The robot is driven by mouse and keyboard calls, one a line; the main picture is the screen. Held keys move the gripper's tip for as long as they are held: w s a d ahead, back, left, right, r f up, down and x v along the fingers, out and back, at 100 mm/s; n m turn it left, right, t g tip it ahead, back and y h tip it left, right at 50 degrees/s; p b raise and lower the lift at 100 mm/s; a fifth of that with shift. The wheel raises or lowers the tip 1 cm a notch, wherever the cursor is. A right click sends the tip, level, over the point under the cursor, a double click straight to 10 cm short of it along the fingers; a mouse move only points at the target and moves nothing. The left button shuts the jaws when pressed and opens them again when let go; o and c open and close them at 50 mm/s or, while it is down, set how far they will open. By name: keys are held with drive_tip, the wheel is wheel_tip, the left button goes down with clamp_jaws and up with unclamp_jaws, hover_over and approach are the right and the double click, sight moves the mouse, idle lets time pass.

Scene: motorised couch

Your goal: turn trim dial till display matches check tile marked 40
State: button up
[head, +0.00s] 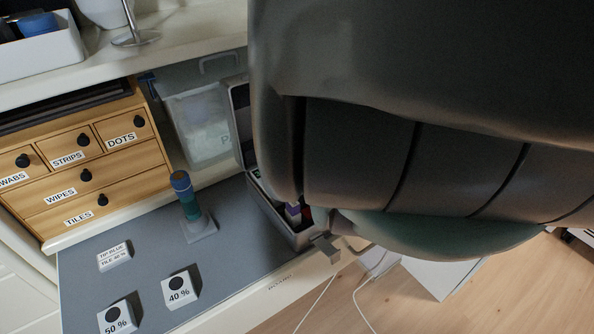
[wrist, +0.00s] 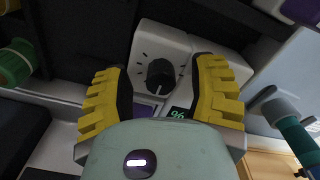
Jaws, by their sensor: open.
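The black trim dial (wrist: 160,76) sits on a white housing (wrist: 205,45) with tick marks around it, in the wrist view. A small dark display (wrist: 178,112) with green characters is beside the dial, partly covered by my gripper; it looks like 96, but I cannot read it surely. My gripper (wrist: 157,66) is open, its yellow fingers on either side of the dial, with a gap visible on both sides. In the head view, the check tile marked 40 % (head: 180,290) lies on the grey mat with a dark dot on it. My arm hides the dial there.
A 50 % tile (head: 117,318) and a card reading TIP BLUE TILE 40 % (head: 114,256) lie on the mat (head: 235,235). A blue-topped post (head: 186,200) stands behind them. An open metal box (head: 290,225) is close to my arm. A labelled wooden drawer unit (head: 85,165) stands left.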

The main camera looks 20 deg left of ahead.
clamp_jaws()
idle(0.4)
drive_tip(key=shift+m, duration=0.3)
drive_tip(key=m, duration=0.5)
drive_tip(key=shift+f, duration=0.1)
drive_tip(key=m+b, duration=0.1)
drive_tip(key=m, duration=0.2)
drive_tip(key=shift+m, duration=0.3)
drive_tip(key=shift+m+b, duration=0.6)
drive_tip(key=shift+m, duration=0.6)
